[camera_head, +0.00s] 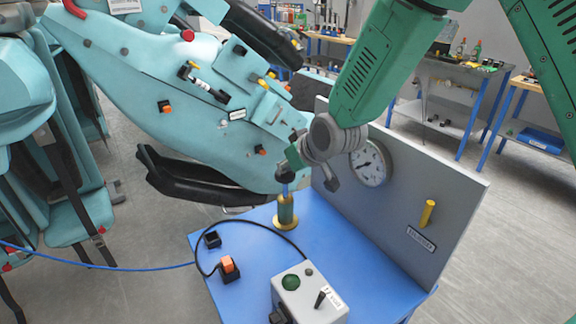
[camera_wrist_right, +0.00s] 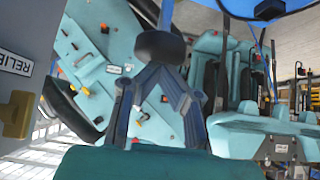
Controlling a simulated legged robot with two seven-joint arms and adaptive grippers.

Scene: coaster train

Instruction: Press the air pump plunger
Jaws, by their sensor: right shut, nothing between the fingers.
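The air pump (camera_head: 286,212) stands on the blue tabletop, a green cylinder on a brass-coloured base. Its plunger has a blue rod (camera_head: 285,188) and a black knob (camera_head: 285,174) and is raised above the cylinder. My right gripper (camera_head: 290,160) is shut and empty right at the knob, partly covering it. In the right wrist view the dark knob (camera_wrist_right: 160,45) lies just past the shut fingertips (camera_wrist_right: 158,68). I cannot tell whether they touch. My left gripper is not in view.
A grey upright panel (camera_head: 455,215) with a gauge (camera_head: 370,164) and a yellow handle (camera_head: 428,212) stands right of the pump. A control box (camera_head: 310,295) and an orange switch (camera_head: 228,265) sit in front. A teal coaster train (camera_head: 150,85) is behind and left.

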